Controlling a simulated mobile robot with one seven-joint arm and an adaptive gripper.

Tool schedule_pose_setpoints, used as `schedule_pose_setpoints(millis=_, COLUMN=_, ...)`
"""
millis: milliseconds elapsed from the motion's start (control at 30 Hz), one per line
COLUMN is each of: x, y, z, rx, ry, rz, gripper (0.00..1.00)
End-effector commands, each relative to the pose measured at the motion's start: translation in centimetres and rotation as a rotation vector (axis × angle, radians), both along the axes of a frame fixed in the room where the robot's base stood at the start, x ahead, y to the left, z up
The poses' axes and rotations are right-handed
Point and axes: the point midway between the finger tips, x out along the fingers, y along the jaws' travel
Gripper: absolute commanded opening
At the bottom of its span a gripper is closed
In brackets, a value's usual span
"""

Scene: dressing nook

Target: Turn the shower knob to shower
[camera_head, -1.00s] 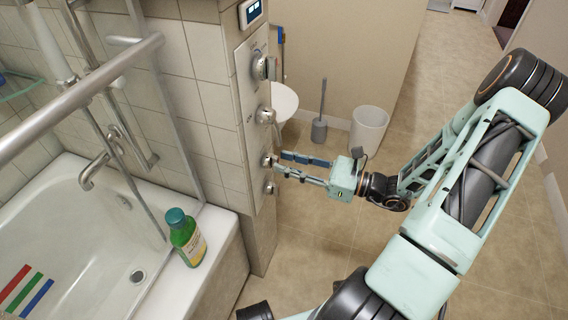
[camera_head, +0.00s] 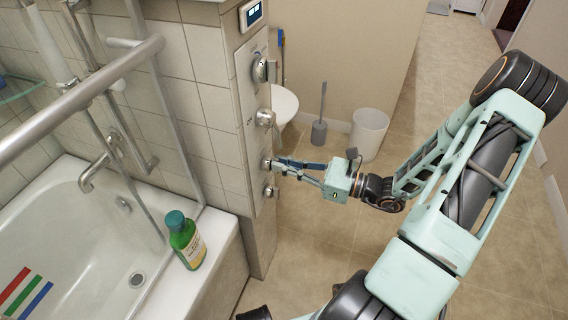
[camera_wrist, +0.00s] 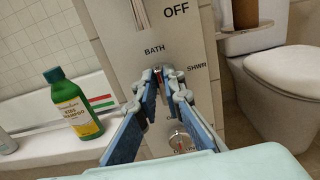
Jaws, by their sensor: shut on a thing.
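The shower control panel (camera_head: 253,130) is a light vertical strip at the end of the tiled wall, with several metal knobs. My gripper (camera_head: 274,165) is shut on the knob (camera_head: 267,163) third from the top. In the wrist view, the blue-padded fingers of my gripper (camera_wrist: 163,82) converge on this knob, which they mostly hide. The labels OFF (camera_wrist: 176,12), BATH (camera_wrist: 155,49) and SHWR (camera_wrist: 196,68) show around it. I cannot tell which label the knob points to.
A lower knob (camera_head: 271,191) sits just under the gripped one, and another knob (camera_head: 265,117) is above. A green shampoo bottle (camera_head: 187,240) stands on the bathtub rim (camera_head: 222,238). A toilet (camera_wrist: 275,65), a brush (camera_head: 320,130) and a white bin (camera_head: 368,133) are beyond the panel.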

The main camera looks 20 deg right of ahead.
Motion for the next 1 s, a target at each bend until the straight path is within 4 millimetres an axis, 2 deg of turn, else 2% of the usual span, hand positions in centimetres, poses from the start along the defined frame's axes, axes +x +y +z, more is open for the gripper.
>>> schedule_pose_setpoints(millis=367, x=0.15, y=-0.09, z=0.41, rx=0.104, ry=0.145, rz=0.001, gripper=0.00)
schedule_pose_setpoints(millis=1000, x=0.66, y=-0.50, z=-0.15, rx=0.455, ry=0.630, rz=0.000, gripper=0.00)
